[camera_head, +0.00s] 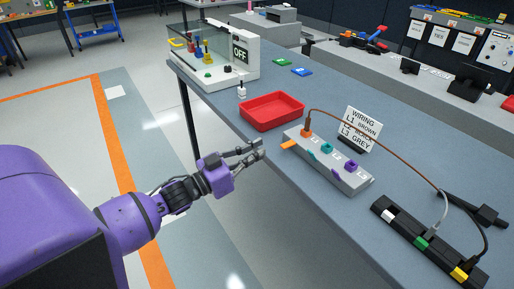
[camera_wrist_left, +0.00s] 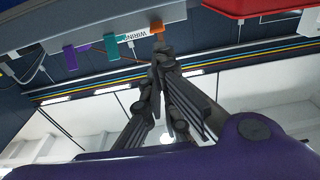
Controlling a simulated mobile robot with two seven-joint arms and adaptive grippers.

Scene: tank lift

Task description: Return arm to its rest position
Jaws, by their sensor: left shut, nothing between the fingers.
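My left gripper (camera_head: 252,149) reaches in on its purple arm from the left. It is in the air beside the front edge of the blue-topped bench (camera_head: 237,120), left of the grey connector block and below the red tray in the picture. In the left wrist view its dark fingers (camera_wrist_left: 160,50) come together at the tips with nothing held. The underside of the bench edge and the coloured plugs show beyond them. My right gripper is in neither view.
On the bench stand a red tray (camera_head: 272,111), a grey connector block (camera_head: 330,162) with an orange plug and brown cable, a wiring sign (camera_head: 360,128), a black terminal strip (camera_head: 428,245) and a tank unit marked OFF (camera_head: 222,62). The floor (camera_head: 65,130) left of the bench is clear.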

